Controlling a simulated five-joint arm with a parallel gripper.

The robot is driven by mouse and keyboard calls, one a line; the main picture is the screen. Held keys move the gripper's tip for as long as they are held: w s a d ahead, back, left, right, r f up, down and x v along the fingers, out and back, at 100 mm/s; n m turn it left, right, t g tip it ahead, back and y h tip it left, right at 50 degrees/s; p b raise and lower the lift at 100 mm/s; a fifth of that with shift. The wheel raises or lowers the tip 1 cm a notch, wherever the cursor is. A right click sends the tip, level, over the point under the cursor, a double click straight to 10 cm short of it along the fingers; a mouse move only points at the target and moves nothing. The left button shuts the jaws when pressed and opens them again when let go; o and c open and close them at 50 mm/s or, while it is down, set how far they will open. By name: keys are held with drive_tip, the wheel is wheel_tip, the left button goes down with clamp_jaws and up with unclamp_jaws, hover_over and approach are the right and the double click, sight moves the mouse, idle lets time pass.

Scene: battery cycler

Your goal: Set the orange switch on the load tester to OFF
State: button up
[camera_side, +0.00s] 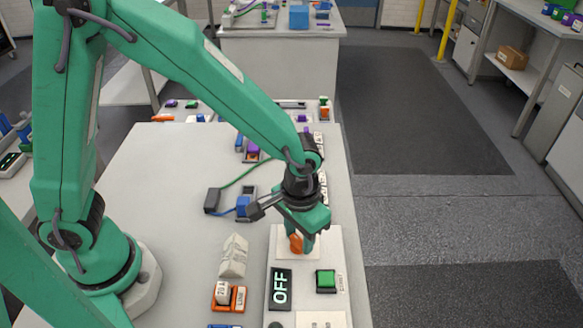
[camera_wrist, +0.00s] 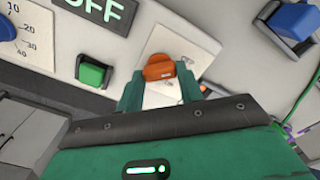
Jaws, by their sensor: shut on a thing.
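The load tester (camera_side: 312,275) is a pale panel at the front right of the bench. Its orange switch (camera_side: 296,243) is on a light plate, and it also shows in the wrist view (camera_wrist: 159,68). My gripper (camera_side: 303,236) points down over the switch, and its green fingers (camera_wrist: 160,92) are shut on it, one on each side. A black display (camera_side: 281,289) on the panel reads OFF in pale green letters. The finger contact and part of the switch base are partly hidden.
A green button (camera_side: 326,280) sits right of the display. A blue device (camera_side: 243,203) with a cable lies left of my gripper. A white packet (camera_side: 233,257) and an orange block (camera_side: 230,297) lie left of the panel.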

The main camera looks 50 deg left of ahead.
sight(297, 237)
drive_tip(key=o, duration=1)
drive_tip(key=shift+r, duration=0.15)
drive_tip(key=shift+r, duration=3.8)
drive_tip(key=shift+a+r, duration=0.1)
drive_tip(key=shift+a+r, duration=0.15)
drive_tip(key=shift+a, duration=0.05)
drive_tip(key=s+a+r+t, duration=0.2)
drive_tip(key=s+a+r, duration=0.1)
drive_tip(key=a, duration=0.3)
drive_tip(key=s+a+r+t, duration=0.1)
drive_tip(key=s+a+r, duration=0.2)
drive_tip(key=a, duration=0.3)
drive_tip(key=s+a+r+t, duration=0.2)
drive_tip(key=s+a+r, duration=0.1)
drive_tip(key=a+r, duration=0.2)
drive_tip(key=shift+a+r+n+t, duration=0.1)
drive_tip(key=shift+a+n+t, duration=0.25)
drive_tip(key=shift+a, duration=0.7)
